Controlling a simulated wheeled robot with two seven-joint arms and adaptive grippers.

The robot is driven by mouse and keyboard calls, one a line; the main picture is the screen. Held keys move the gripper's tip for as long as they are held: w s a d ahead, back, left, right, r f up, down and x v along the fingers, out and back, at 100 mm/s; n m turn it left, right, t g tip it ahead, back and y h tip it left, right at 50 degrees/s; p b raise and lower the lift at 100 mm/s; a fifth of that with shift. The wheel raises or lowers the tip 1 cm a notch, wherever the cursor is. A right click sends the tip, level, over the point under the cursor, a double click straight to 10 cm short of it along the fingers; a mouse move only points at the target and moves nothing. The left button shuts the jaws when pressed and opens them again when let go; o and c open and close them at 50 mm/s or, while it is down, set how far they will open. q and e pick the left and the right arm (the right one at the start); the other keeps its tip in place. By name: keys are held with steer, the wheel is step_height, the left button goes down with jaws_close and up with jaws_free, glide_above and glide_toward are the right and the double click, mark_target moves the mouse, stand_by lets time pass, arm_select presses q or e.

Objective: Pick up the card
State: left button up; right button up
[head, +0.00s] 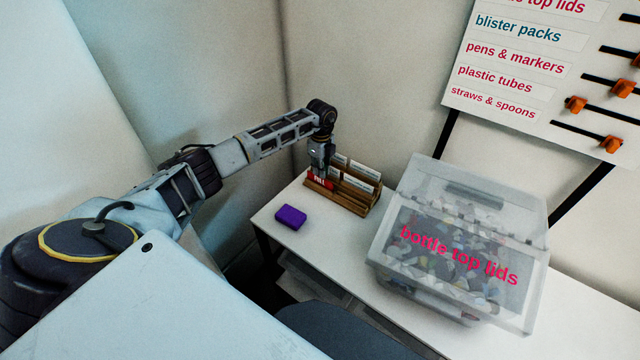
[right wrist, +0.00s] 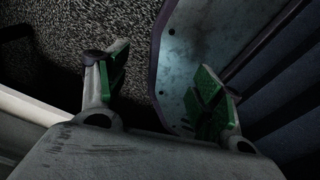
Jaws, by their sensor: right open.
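Cards stand in a wooden card rack (head: 340,197) on the white table in the head view. White cards (head: 361,172) show in the back rows, and a red card (head: 322,182) shows at the front left. My left gripper (head: 320,168) points down at the rack's left end, right over the red card. Its fingers are too small and dark to tell whether they hold anything. My right gripper (right wrist: 165,90) shows in the right wrist view with its green-padded fingers spread apart and nothing between them.
A purple block (head: 290,217) lies on the white table (head: 262,218) left of the rack. A clear box labelled bottle top lids (head: 458,245) stands to the right. A sign board (head: 520,70) with orange sliders rises behind. Walls close in the left and back.

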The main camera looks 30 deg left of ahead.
mark_target(320, 182)
arm_select(q)
steer(key=shift+f+b, duration=0.8)
steer(key=shift+f, duration=0.25)
steer(key=shift+f+b, duration=0.75)
steer(key=shift+f, duration=0.1)
steer(key=shift+f+b, duration=0.3)
steer(key=shift+f, duration=0.25)
arm_select(e)
steer(key=shift+w+d+f, duration=0.4)
steer(key=shift+d+f, duration=0.2)
steer(key=shift+f, duration=0.05)
steer(key=shift+w+d+f, duration=0.35)
steer(key=shift+d+f, duration=0.25)
steer(key=shift+f, duration=0.05)
steer(key=shift+w+d+f, duration=0.4)
steer(key=shift+d+f, duration=0.2)
steer(key=shift+f, duration=0.05)
steer(key=shift+s+d, duration=0.15)
arm_select(q)
steer(key=shift+c, duration=0.4)
jaws_close()
arm_select(e)
steer(key=shift+s, duration=0.85)
